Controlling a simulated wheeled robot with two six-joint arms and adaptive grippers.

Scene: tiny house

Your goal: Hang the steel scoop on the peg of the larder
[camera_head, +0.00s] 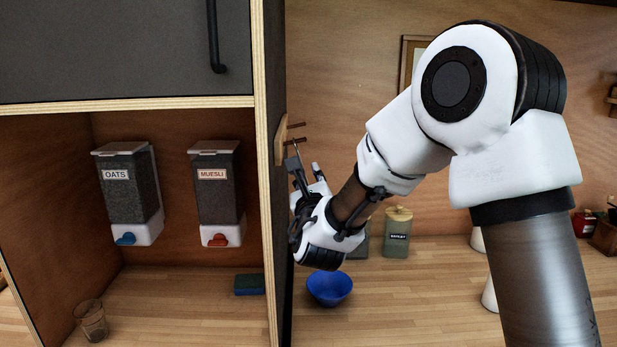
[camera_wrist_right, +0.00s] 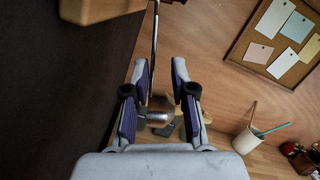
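The steel scoop shows in the right wrist view as a thin upright handle (camera_wrist_right: 153,45) with a bowl-like metal end (camera_wrist_right: 159,115) low between my fingers. In the head view its handle tip (camera_head: 298,151) shows beside the pegs. My right gripper (camera_head: 308,170), also in the wrist view (camera_wrist_right: 160,66), has its fingers apart on either side of the handle. The peg rail (camera_head: 280,141) is on the larder's (camera_head: 273,200) right side, with two dark pegs (camera_head: 295,140). Whether the handle's top is on a peg, I cannot tell. My left gripper is out of view.
Oats (camera_head: 130,190) and muesli (camera_head: 217,190) dispensers hang inside the larder, above a glass (camera_head: 91,320) and a sponge (camera_head: 249,284). A blue bowl (camera_head: 329,288) and a green canister (camera_head: 397,233) stand on the counter right of the larder. A pinboard (camera_wrist_right: 280,40) hangs behind.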

